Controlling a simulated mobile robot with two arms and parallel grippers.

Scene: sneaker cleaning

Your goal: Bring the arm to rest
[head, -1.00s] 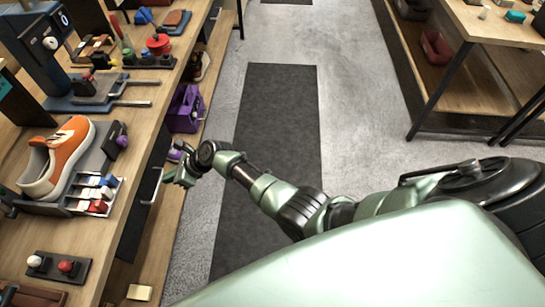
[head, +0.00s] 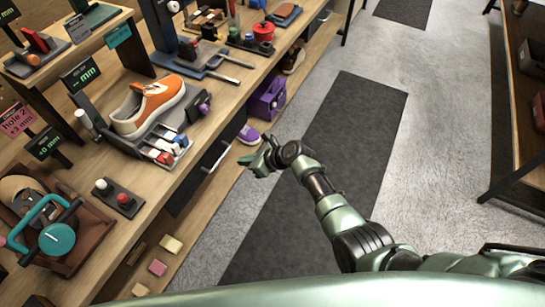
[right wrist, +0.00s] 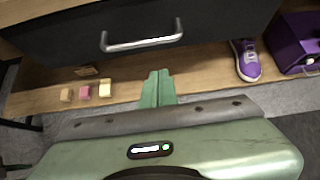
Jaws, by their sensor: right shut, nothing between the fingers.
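My right arm reaches in from the lower right of the head view. Its gripper (head: 262,161) is in front of the workbench, over the floor side of the lower shelf. In the right wrist view the green fingers (right wrist: 157,88) are together, with nothing between them. They point toward the lower shelf, below a black drawer front with a metal handle (right wrist: 142,41). The gripper touches nothing that I can see. My left gripper is in neither view.
The workbench (head: 165,205) holds an orange and white sneaker (head: 150,105) on a stand. A purple caddy (head: 266,97), a purple shoe (right wrist: 246,60) and small blocks (right wrist: 85,91) sit on the lower shelf. A dark mat (head: 330,170) lies on open floor; another table (head: 520,180) stands right.

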